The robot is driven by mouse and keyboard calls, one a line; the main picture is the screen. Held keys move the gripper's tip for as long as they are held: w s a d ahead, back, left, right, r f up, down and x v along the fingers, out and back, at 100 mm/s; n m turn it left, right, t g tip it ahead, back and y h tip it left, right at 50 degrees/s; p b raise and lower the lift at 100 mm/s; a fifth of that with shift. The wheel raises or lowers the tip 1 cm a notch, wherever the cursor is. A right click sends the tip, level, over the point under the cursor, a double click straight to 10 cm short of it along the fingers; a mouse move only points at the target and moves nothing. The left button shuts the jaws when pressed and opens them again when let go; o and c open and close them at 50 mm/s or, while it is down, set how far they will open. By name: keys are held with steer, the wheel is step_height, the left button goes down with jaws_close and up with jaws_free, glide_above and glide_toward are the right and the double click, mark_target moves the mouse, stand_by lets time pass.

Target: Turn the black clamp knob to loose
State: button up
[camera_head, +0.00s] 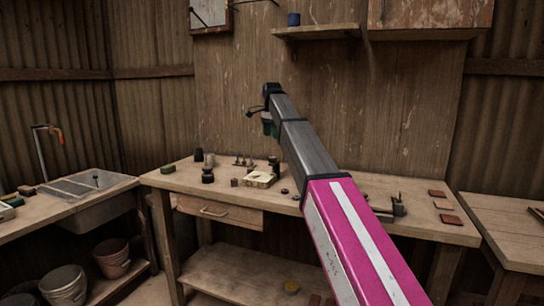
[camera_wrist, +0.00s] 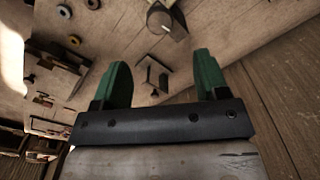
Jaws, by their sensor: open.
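My gripper (camera_wrist: 163,78) shows in the wrist view with its two green fingers wide apart and nothing between them. In the head view my gripper (camera_head: 269,124) hangs in the air above the back of the workbench, partly hidden by my arm. I cannot clearly make out the black clamp knob. A small dark fixture (camera_head: 398,205) stands at the right part of the bench, but I cannot tell whether it carries the knob. In the wrist view a dark bracket-like piece (camera_wrist: 152,75) lies beyond the fingertips, and a grey round-ended part (camera_wrist: 160,20) is farther off.
The wooden workbench (camera_head: 435,226) has several small items at its left and reddish tiles (camera_head: 450,219) at its right. A shelf (camera_head: 315,32) and cabinet (camera_head: 430,15) hang above. A sink (camera_head: 88,200) is at the left. My arm hides the bench middle.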

mark_target(273, 157)
step_height(273, 157, down, 11)
steer(key=shift+d+r, duration=0.15)
steer(key=shift+r, duration=0.05)
stand_by(0.4)
steer(key=c, duration=0.9)
